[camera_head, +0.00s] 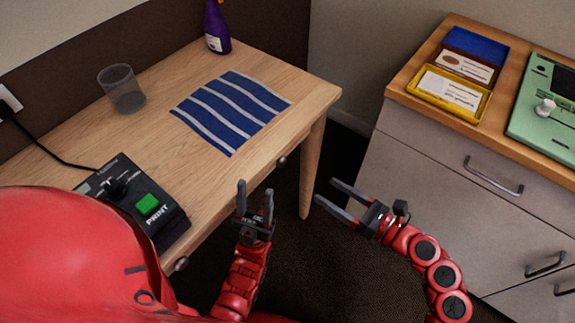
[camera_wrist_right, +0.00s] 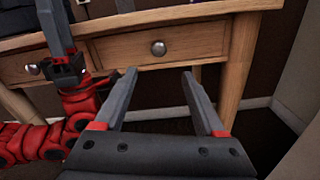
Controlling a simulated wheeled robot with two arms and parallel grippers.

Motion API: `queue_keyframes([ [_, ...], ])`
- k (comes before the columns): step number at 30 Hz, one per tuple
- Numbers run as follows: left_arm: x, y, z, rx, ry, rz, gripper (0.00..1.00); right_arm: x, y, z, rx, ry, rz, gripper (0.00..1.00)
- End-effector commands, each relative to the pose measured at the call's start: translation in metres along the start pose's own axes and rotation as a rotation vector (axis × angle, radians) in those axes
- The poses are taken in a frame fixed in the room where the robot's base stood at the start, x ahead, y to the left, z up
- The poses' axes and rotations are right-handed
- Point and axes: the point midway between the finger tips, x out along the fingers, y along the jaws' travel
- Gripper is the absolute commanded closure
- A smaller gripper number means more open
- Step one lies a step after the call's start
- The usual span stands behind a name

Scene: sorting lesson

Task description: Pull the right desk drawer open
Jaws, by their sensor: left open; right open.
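The wooden desk (camera_head: 300,95) stands at the left in the head view. In the right wrist view its right drawer (camera_wrist_right: 190,44) looks shut, with a round metal knob (camera_wrist_right: 158,47) at its middle. That knob (camera_head: 281,162) also shows in the head view on the desk's front. The left drawer knob (camera_head: 182,263) is nearer me. My right gripper (camera_head: 334,192) is open and empty, in front of the desk and apart from the knob; its fingers (camera_wrist_right: 158,78) point toward the right drawer. My left gripper (camera_head: 255,192) is open and empty, close to the desk front between the knobs.
On the desk are a blue striped cloth (camera_head: 232,108), a clear cup (camera_head: 122,88), a purple bottle (camera_head: 217,28) and a black device with a green button (camera_head: 147,204). A grey cabinet (camera_head: 430,165) stands at the right. Open floor (camera_head: 330,255) lies between them.

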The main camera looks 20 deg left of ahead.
Motion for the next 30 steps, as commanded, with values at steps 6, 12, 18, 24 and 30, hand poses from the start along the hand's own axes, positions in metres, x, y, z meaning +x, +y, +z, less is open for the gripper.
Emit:
queue_keyframes([
  [6,0.001,0.0,0.0,0.0,0.0,0.0,0.5,0.053,0.003,0.001,0.001,-0.001,0.008,0.28],
  [12,0.002,0.0,0.0,0.0,0.0,0.0,0.5,0.096,0.003,0.001,0.0,-0.002,0.007,0.28],
  [18,0.003,0.0,0.0,0.0,0.0,0.0,0.5,0.12,0.001,0.0,0.005,-0.002,0.004,0.28],
  [24,0.003,0.0,0.0,0.0,0.0,0.0,0.5,0.127,0.002,0.0,0.003,-0.001,0.003,0.28],
  [30,0.003,0.0,0.0,0.0,0.0,0.0,0.5,0.127,0.001,0.0,0.003,-0.001,0.003,0.32],
])
